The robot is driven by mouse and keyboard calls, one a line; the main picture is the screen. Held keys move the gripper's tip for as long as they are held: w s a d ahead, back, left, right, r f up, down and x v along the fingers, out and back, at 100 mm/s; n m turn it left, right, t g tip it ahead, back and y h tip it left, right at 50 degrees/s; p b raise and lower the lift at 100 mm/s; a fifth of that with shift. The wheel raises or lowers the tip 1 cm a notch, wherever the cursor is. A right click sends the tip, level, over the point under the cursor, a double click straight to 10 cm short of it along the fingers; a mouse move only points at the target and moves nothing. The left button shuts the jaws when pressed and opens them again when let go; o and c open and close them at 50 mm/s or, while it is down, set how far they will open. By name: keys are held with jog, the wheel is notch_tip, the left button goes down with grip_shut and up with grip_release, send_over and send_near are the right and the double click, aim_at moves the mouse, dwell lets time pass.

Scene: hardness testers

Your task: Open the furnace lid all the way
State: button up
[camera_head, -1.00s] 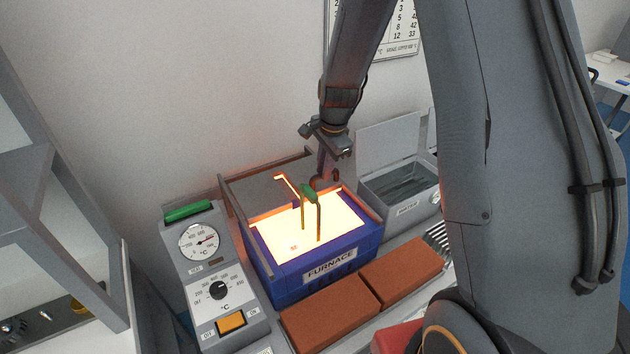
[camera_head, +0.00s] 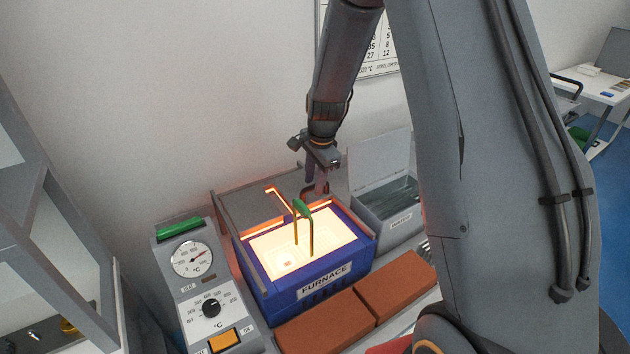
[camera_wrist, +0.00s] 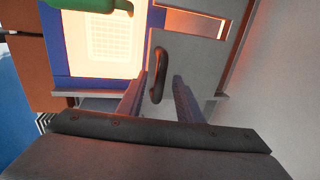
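The blue furnace (camera_head: 323,282) stands on the bench with a bright glowing opening on top. Its flat grey lid (camera_head: 238,203) lies slid toward the wall, leaving much of the chamber uncovered. The lid has a narrow slot glowing from below, also seen in the wrist view on the lid (camera_wrist: 190,62). A dark curved handle (camera_wrist: 158,76) rises from the lid. My gripper (camera_wrist: 158,98) is open, with one finger on each side of the handle and gaps visible. In the head view my gripper (camera_head: 316,188) is low at the lid's right end, its fingertips partly unclear.
A green-handled wire holder (camera_head: 303,207) stands up out of the glowing chamber, close to my gripper. A grey water tank (camera_head: 397,222) with a raised lid is at the right. A control panel (camera_head: 197,285) stands at the left. Red-brown bricks (camera_head: 325,322) lie in front.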

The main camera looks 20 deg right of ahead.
notch_tip(320, 180, up, 8)
jog(key=s+b, duration=0.1)
jog(key=shift+s+d+f+b, duration=0.2)
jog(key=shift+b, duration=0.15)
jog(key=s+a+n+g, duration=0.1)
jog(key=s+n, duration=1.3)
jog(key=s, duration=1)
jog(key=shift+a+f+n+h, duration=0.2)
jog(key=shift+f+n+h, duration=0.1)
jog(key=shift+n, duration=0.1)
